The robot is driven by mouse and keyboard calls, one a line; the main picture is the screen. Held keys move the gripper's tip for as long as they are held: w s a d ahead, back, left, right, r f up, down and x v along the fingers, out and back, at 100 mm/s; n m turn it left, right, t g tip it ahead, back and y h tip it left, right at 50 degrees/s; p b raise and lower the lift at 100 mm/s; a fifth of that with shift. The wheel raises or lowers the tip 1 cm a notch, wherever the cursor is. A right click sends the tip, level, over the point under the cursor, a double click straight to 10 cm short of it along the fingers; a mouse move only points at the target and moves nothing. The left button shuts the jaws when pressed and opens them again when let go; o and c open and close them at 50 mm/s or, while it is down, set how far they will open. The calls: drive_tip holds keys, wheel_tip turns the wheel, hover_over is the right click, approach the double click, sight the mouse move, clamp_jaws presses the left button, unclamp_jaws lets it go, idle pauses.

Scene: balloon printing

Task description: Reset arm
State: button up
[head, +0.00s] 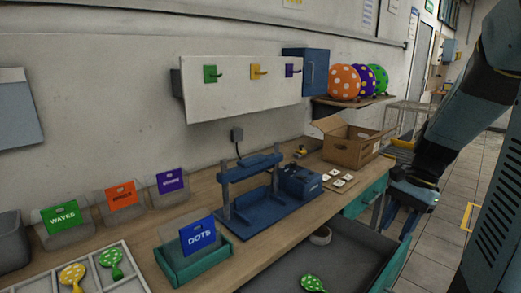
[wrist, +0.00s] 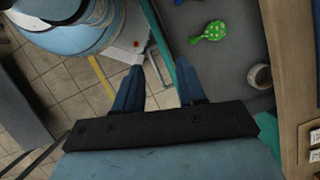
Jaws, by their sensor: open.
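My gripper (head: 397,218) hangs at the right in the head view, fingers pointing down, beside the open grey drawer (head: 350,250). In the wrist view my gripper (wrist: 160,75) has its two blue fingers apart with nothing between them. Below them are the teal drawer edge and the tiled floor. A green dotted balloon (head: 313,284) lies in the drawer, clear of my gripper. It also shows in the wrist view (wrist: 209,32), to the right of the fingers.
A blue press (head: 262,205) and a cardboard box (head: 350,150) stand on the wooden counter. A teal holder (head: 195,262) with a DOTS plate is at the front. A round cup (head: 320,236) is in the drawer. Tiled floor (head: 430,255) is free at right.

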drive_tip(key=s+a+r+n+t+h, duration=0.3)
drive_tip(key=s+a+r+n+t, duration=0.4)
drive_tip(key=r+n, duration=0.4)
drive_tip(key=shift+s+a+r+n+h, duration=0.4)
drive_tip(key=shift+s+a+n, duration=0.15)
drive_tip(key=shift+a, duration=0.3)
